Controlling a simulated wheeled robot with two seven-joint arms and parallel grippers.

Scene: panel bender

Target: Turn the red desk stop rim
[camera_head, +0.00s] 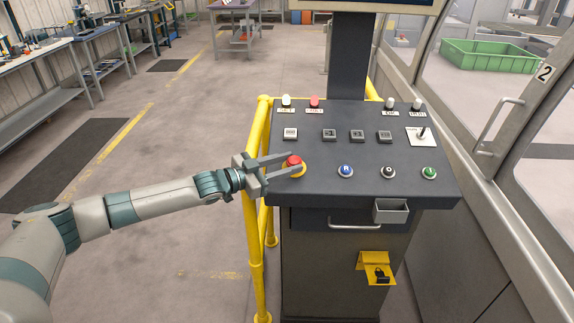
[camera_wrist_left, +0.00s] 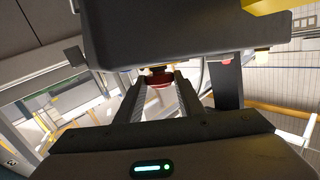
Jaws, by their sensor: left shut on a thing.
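The red desk stop (camera_head: 294,162) is a red mushroom button on a yellow base at the left front of the dark sloped control desk (camera_head: 320,189). My left gripper (camera_head: 290,164) reaches in from the left, with one finger on each side of the button, and is shut on its red rim. In the left wrist view the red stop (camera_wrist_left: 159,80) sits between the two finger ends of my left gripper (camera_wrist_left: 160,88). The finger contact itself is partly hidden. My right gripper is not in view.
Blue, black and green buttons (camera_head: 429,172) lie right of the stop, with square keys behind. Yellow railing (camera_head: 255,150) stands close under my left wrist. A glazed machine wall bounds the right; floor is free at left.

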